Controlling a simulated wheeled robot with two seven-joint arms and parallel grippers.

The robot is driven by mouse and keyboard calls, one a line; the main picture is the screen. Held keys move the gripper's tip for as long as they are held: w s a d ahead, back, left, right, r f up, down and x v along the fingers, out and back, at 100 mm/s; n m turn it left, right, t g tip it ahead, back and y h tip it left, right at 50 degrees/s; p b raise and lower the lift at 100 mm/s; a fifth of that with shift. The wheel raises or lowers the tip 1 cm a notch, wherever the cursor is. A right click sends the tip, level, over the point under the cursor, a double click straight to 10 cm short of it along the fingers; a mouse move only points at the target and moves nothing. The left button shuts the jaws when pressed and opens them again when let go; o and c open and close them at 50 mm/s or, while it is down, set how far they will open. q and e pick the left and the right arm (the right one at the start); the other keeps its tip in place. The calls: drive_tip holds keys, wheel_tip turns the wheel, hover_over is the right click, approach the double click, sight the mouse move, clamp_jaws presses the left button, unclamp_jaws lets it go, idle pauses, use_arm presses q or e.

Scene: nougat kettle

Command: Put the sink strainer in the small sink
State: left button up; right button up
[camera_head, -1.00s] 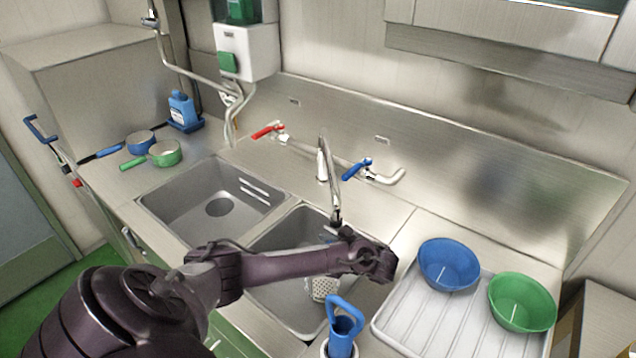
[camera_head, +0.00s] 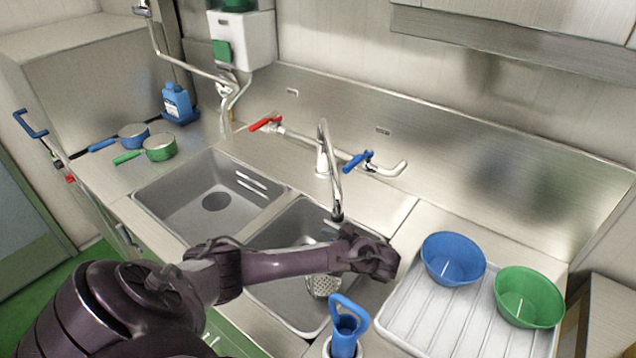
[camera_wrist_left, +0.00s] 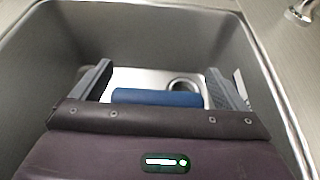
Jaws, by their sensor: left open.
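The sink strainer (camera_head: 322,287), a pale perforated metal piece, shows below my left arm, low inside the right-hand basin (camera_head: 270,290). My arm hides part of it. In the left wrist view the open fingers of my left gripper (camera_wrist_left: 160,82) reach down into a grey basin (camera_wrist_left: 60,45). A blue bar (camera_wrist_left: 157,97), seemingly the strainer's handle, lies between the fingers with gaps on both sides. A bright metal surface with a round opening shows behind it. In the head view my gripper's fingertips are hidden. My right gripper is out of view.
A tap (camera_head: 334,180) arches over the right basin, close to my wrist. The left basin (camera_head: 205,205) is empty. A blue-handled tool (camera_head: 345,325) stands at the front edge. A blue bowl (camera_head: 452,258) and a green bowl (camera_head: 528,297) sit on the draining tray (camera_head: 425,325).

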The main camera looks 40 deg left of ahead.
use_arm(q)
drive_tip(key=p+v, duration=0.6)
drive_tip(key=v, duration=0.1)
drive_tip(key=shift+d+r, duration=0.2)
drive_tip(key=shift+w, duration=0.1)
